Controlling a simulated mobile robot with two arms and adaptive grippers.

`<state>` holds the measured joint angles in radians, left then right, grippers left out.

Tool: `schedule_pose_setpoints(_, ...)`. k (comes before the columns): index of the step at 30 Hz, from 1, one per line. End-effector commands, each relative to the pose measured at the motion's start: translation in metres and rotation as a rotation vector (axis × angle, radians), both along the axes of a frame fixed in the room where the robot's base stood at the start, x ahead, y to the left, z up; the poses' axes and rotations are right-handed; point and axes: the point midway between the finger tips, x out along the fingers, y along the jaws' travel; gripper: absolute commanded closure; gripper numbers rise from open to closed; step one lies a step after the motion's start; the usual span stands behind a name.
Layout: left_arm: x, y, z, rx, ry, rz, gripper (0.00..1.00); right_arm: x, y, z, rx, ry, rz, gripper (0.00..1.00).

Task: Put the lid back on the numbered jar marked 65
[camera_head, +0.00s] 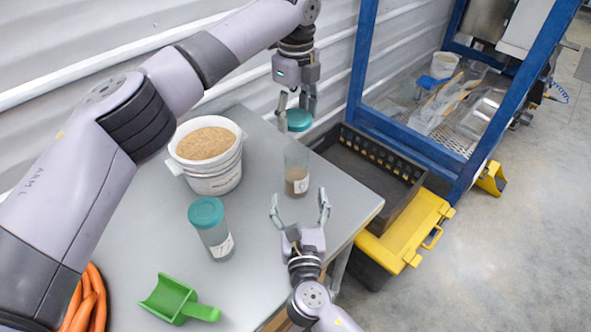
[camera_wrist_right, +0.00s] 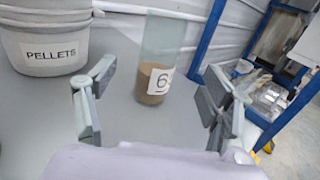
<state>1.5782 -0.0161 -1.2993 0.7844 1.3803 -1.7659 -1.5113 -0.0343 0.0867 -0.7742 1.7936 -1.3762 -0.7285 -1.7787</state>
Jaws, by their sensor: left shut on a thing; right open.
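An open clear jar (camera_head: 297,169) with brown material in its lower part stands upright on the grey table. In the right wrist view the jar (camera_wrist_right: 160,60) has a white label showing a 6; the rest of the number is turned out of sight. My left gripper (camera_head: 296,108) is shut on a teal lid (camera_head: 298,120) and holds it above the jar's mouth. My right gripper (camera_head: 298,203) is open and empty, its fingers pointing at the jar from the near side, apart from it. A second jar (camera_head: 216,238) wears its teal lid (camera_head: 206,212); its label is unreadable.
A white bucket (camera_head: 216,183) of pellets stands at the back left of the table (camera_head: 262,262). A green scoop (camera_head: 176,300) and an orange coil (camera_head: 86,300) lie at the front. A dark crate (camera_head: 372,160) and yellow-lidded box (camera_head: 405,232) are beyond the right edge.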

Motion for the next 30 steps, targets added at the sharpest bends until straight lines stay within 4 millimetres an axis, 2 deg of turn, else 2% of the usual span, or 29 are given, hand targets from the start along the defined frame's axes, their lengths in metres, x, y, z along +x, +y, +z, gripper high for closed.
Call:
schedule_pose_setpoints(7,0.000,0.000,0.000,0.000,0.000,0.001,0.58,0.002,0.000,0.000,0.000,-0.001,-0.001,0.26)
schedule_pose_setpoints(11,0.000,0.001,0.000,0.000,0.000,0.001,0.58,0.013,0.001,0.001,0.000,-0.002,-0.001,0.26)
schedule_pose_setpoints(24,0.000,0.001,0.000,0.000,0.000,0.001,0.58,0.092,0.006,0.002,0.001,-0.002,0.000,0.26)
schedule_pose_setpoints(30,0.000,0.001,0.000,0.000,0.000,0.001,0.58,0.114,0.007,0.001,0.000,-0.001,0.000,0.26)
